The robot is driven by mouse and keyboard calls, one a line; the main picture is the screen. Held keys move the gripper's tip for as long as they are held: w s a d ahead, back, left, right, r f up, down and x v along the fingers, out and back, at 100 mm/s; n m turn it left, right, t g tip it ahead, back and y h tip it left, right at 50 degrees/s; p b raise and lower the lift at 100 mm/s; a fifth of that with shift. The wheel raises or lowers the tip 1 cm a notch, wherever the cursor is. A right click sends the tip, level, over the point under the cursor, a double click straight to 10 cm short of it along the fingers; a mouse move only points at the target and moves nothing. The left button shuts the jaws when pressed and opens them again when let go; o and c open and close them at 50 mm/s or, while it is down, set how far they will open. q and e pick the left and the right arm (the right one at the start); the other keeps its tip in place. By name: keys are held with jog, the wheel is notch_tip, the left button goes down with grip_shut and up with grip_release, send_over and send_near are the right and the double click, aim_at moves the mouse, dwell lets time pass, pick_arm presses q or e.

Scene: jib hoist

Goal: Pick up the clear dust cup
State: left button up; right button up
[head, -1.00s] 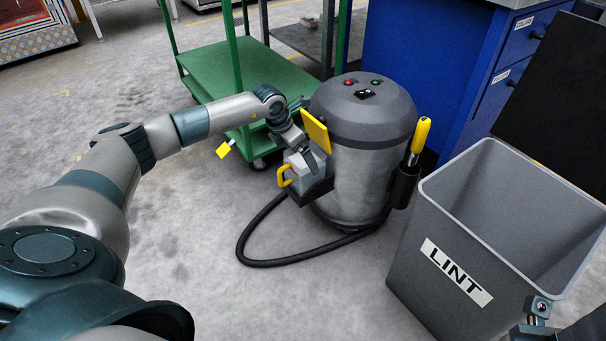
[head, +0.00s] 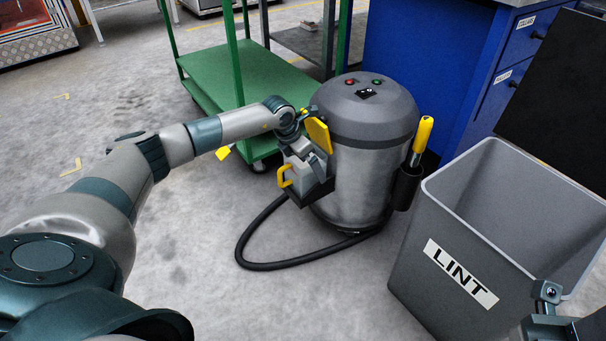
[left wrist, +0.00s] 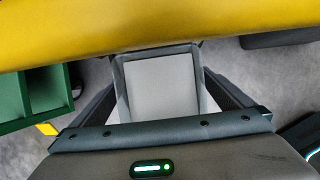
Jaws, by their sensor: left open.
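The dust cup (head: 298,173) is a pale grey boxy cup with a yellow handle (head: 286,176), seated in a dark holder on the near left side of the grey vacuum (head: 365,165). A raised yellow flap (head: 317,134) stands above it. My left gripper (head: 314,160) is open just over the cup. In the left wrist view the cup's pale top (left wrist: 162,84) lies between the two dark fingers of the left gripper (left wrist: 163,100); contact cannot be judged. The yellow flap (left wrist: 150,28) spans the top of that view. Part of my right gripper (head: 545,300) shows at lower right; its fingertips are unclear.
A grey LINT bin (head: 430,280) stands open at right. A black hose (head: 255,266) loops on the floor before the vacuum. A green cart (head: 245,75) stands behind my left arm. A blue cabinet (head: 430,60) is behind the vacuum. The floor at front centre is clear.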

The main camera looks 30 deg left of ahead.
pick_arm(q)
jog(key=shift+d+f, duration=0.1)
jog(key=shift+f, duration=0.15)
jog(key=shift+f, duration=0.1)
jog(key=c, duration=1.6)
jog(key=shift+o, duration=0.2)
